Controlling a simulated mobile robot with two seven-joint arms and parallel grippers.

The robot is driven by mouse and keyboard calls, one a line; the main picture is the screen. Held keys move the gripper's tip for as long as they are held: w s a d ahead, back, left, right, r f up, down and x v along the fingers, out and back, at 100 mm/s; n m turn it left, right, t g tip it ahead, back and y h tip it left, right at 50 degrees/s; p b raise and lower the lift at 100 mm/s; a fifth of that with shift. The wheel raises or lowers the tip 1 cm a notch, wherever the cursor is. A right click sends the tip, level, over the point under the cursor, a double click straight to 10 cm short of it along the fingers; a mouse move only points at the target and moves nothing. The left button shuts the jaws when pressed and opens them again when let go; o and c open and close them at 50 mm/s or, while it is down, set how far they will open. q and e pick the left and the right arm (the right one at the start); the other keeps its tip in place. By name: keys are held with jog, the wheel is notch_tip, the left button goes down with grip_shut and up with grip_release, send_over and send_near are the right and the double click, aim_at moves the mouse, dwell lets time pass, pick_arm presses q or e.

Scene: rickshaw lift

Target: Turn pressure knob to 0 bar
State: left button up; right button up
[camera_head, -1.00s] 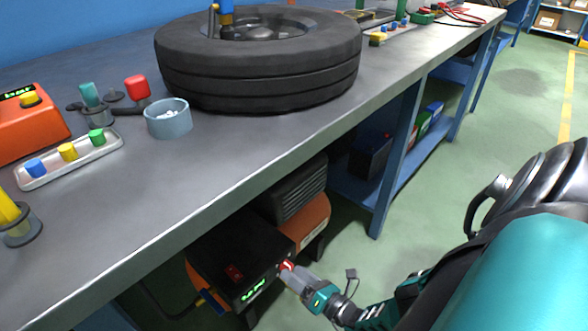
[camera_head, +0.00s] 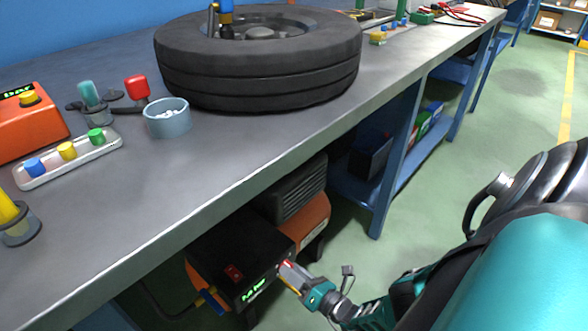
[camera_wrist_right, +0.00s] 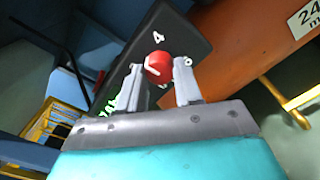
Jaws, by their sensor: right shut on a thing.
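The red pressure knob (camera_wrist_right: 158,66) sits on the dark panel of the compressor (camera_head: 250,247), with a white pointer line on it and white numbers around it. My right gripper (camera_wrist_right: 160,78) is shut on the knob, one finger on each side. In the head view my right gripper (camera_head: 290,273) meets the panel's right side and mostly hides the knob. A green lit display (camera_head: 253,290) is on the panel, too small to read. My left gripper is not in view.
The compressor with its orange tank (camera_head: 312,222) stands under the grey workbench (camera_head: 270,140). A tire (camera_head: 258,75), a small bowl (camera_head: 168,122) and a tray of coloured caps (camera_head: 68,160) are on the bench.

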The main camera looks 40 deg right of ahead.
jog(key=shift+n, duration=0.4)
jog(key=shift+c, duration=0.3)
jog(key=n, duration=2.5)
jog(key=shift+d, duration=0.1)
jog(key=shift+n, duration=0.3)
jog(key=o, duration=1)
jog(key=shift+o, duration=0.2)
jog(key=shift+s, duration=0.1)
